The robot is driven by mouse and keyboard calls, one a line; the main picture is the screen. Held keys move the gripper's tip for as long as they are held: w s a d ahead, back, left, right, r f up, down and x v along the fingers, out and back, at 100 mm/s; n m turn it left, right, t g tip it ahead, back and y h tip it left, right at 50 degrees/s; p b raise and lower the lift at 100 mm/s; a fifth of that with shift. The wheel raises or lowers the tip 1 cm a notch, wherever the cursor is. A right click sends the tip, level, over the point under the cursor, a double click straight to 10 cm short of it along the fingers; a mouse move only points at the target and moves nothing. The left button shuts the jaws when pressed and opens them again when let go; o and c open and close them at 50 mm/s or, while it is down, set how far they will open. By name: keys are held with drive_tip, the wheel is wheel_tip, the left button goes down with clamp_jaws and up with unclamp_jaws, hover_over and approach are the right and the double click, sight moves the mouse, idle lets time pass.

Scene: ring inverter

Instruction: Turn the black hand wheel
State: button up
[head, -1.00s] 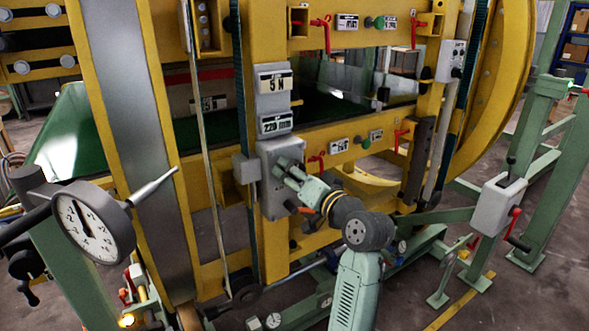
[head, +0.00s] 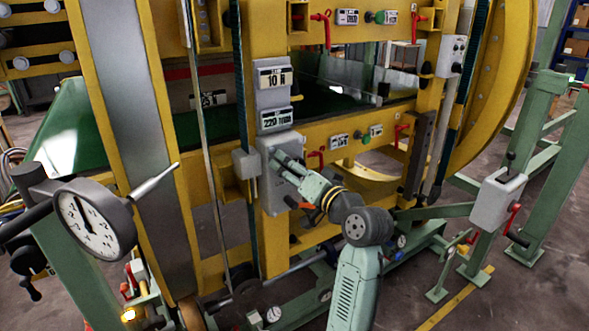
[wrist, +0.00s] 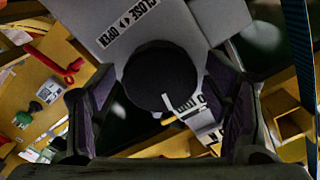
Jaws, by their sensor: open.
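A round black part (wrist: 165,75), which looks like the hand wheel, sits on a grey box in the wrist view. A label (wrist: 145,30) with OPEN and CLOSE is beside it. My gripper (wrist: 165,105) is open, with one dark finger on each side of the wheel. I cannot tell whether the fingers touch it. In the head view my gripper (head: 279,156) is at the front of the grey box (head: 270,195) on the yellow frame. The wheel is hidden there.
A grey sign panel (head: 272,97) reading 10 N is just above the gripper. Red levers (head: 317,156) and green knobs (head: 362,140) line the yellow beam to the right. A dial gauge (head: 92,218) stands at the left. A grey crank box (head: 497,200) is at the right.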

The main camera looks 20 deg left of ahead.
drive_tip(key=v, duration=1.2)
idle(0.3)
